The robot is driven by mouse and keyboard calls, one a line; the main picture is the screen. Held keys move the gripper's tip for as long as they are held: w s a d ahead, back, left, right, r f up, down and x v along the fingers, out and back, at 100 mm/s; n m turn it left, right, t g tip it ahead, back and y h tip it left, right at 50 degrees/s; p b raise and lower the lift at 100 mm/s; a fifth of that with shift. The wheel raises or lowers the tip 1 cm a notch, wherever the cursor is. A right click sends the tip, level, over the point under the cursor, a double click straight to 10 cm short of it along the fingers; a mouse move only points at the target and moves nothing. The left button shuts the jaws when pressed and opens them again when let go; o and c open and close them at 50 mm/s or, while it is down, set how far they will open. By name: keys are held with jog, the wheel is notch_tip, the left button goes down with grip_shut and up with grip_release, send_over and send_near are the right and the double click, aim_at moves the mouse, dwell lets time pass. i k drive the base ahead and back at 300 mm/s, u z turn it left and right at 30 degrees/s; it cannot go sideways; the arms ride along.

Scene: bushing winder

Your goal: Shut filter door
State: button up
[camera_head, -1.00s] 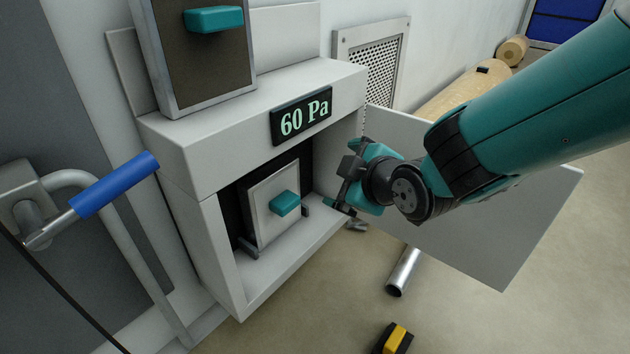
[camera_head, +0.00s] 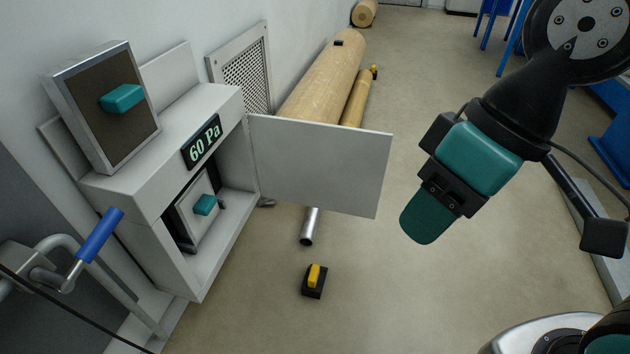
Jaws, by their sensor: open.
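The filter door (camera_head: 322,165) is a flat pale panel hinged at the right side of the white filter housing (camera_head: 160,140). It stands wide open, swung out to the right. Inside the open housing is a pale filter with a teal handle (camera_head: 205,205). The display on the housing front (camera_head: 201,142) reads 60 Pa. My gripper (camera_head: 428,222) is in the air to the right of the door's free edge, apart from it. It is open and holds nothing visible. Its fingertips are partly hidden by its own teal body.
A brown filter with a teal handle (camera_head: 122,98) leans on top of the housing. A blue-handled lever (camera_head: 100,235) is at the left. A metal tube (camera_head: 310,226) and a yellow-and-black block (camera_head: 314,281) are on the floor. Large tan rolls (camera_head: 325,80) lie behind the door.

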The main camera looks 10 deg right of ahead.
aim_at(337, 168)
jog(key=z, duration=0.9)
jog(key=i, duration=4.6)
jog(key=u, duration=4.65)
